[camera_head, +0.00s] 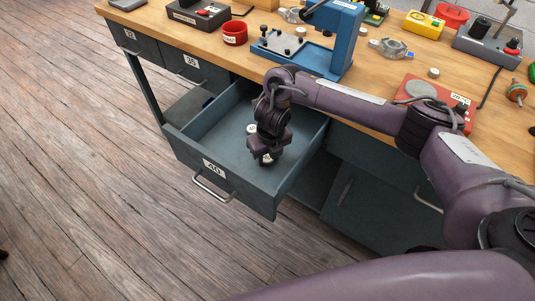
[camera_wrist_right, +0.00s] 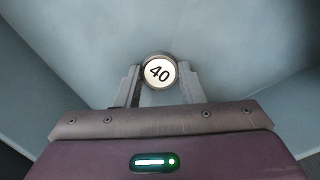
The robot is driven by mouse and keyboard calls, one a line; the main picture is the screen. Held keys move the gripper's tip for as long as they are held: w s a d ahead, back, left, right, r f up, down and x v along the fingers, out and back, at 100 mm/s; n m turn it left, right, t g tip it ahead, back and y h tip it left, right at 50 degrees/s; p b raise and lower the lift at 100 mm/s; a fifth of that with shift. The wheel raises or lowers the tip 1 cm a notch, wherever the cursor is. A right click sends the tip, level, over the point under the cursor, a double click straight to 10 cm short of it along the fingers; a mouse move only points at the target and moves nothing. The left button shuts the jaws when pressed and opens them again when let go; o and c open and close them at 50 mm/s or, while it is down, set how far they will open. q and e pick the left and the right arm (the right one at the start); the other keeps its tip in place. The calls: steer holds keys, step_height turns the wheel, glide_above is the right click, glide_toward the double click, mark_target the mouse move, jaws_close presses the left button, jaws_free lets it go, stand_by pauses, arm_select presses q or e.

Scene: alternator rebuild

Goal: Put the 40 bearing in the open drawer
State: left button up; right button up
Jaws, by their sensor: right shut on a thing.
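The open drawer (camera_head: 213,183) has a blue-grey body and a 40 label on its front, and is pulled out below the bench top. My right gripper (camera_head: 265,157) is inside the drawer, pointing down, shut on the 40 bearing (camera_head: 267,159). The bearing shows as a small round piece with a white face marked 40 in the right wrist view (camera_wrist_right: 159,71), between the two fingertips, with the drawer's inside around it. I cannot tell whether it touches the drawer floor. A small pale disc (camera_head: 252,128) shows beside the wrist, partly hidden. My left gripper is not in view.
The wooden bench top (camera_head: 190,39) carries a blue press (camera_head: 336,35), a red cup (camera_head: 235,33) and a red-based device (camera_head: 428,97). A closed drawer labelled 35 (camera_head: 192,62) is at the left. The drawer's left part is clear.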

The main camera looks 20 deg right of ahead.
mark_target(270, 162)
steer(key=shift+r, duration=0.1)
steer(key=o, duration=1)
steer(key=shift+r, duration=0.15)
step_height(270, 162, up, 12)
steer(key=s+p, duration=0.1)
steer(key=p, duration=0.3)
steer(key=shift+s, duration=0.2)
steer(key=shift+d+f, duration=0.1)
steer(key=shift+f, duration=0.1)
